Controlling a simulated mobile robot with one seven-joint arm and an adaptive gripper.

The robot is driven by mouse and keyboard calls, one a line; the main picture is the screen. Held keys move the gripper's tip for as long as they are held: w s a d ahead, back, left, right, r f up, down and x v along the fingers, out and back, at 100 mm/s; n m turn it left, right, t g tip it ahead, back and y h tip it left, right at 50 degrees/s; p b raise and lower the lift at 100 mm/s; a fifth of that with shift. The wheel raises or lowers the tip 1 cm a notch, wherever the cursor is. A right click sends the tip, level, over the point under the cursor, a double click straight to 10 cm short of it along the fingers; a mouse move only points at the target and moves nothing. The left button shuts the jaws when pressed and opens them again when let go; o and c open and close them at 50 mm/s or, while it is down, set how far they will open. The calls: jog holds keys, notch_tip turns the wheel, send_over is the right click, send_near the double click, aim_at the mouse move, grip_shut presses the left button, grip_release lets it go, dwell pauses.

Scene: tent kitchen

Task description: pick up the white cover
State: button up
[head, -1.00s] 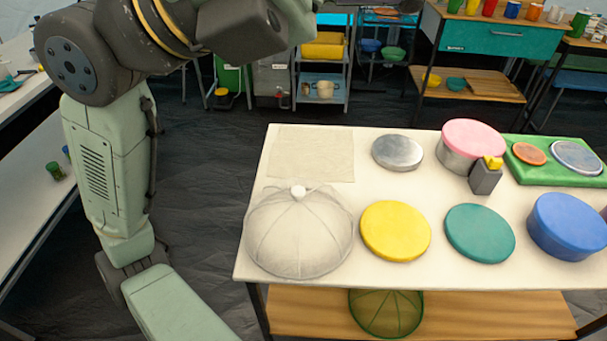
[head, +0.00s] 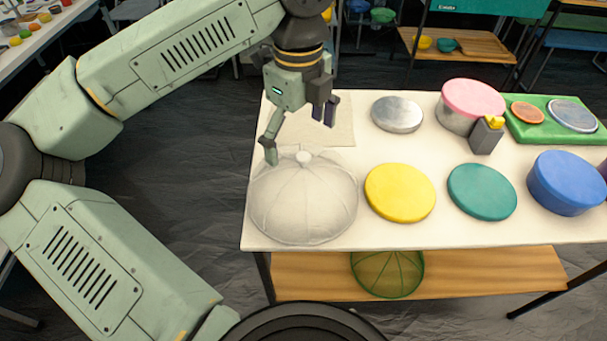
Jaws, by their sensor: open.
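The white cover (head: 302,205) is a domed mesh food cover with a round white knob (head: 304,157) on top. It stands at the left front corner of the white table. My gripper (head: 299,139) is open and empty, just behind and above the cover, pointing down. One finger reaches down at the left, near the cover's back edge; the other is at the right over the cloth. I cannot tell whether the left finger touches the mesh.
A beige cloth (head: 335,128) lies behind the cover. To the right are a yellow lid (head: 400,192), a teal lid (head: 482,191), a blue tub (head: 565,184), a metal lid (head: 397,114) and a pink-lidded pot (head: 470,105). A green mesh cover (head: 388,274) sits on the shelf below.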

aim_at(304, 157)
jog(key=shift+w+d+f+p, duration=0.15)
jog(key=shift+f+p, duration=0.3)
jog(key=shift+f, duration=1)
jog(key=shift+w+d+f+p, duration=0.15)
jog(key=shift+f+p, duration=0.25)
jog(key=shift+f, duration=1)
jog(key=shift+s, duration=0.1)
jog(key=c, duration=1.5)
jog(key=shift+s+d, duration=0.1)
jog(key=shift+d, duration=0.05)
grip_shut()
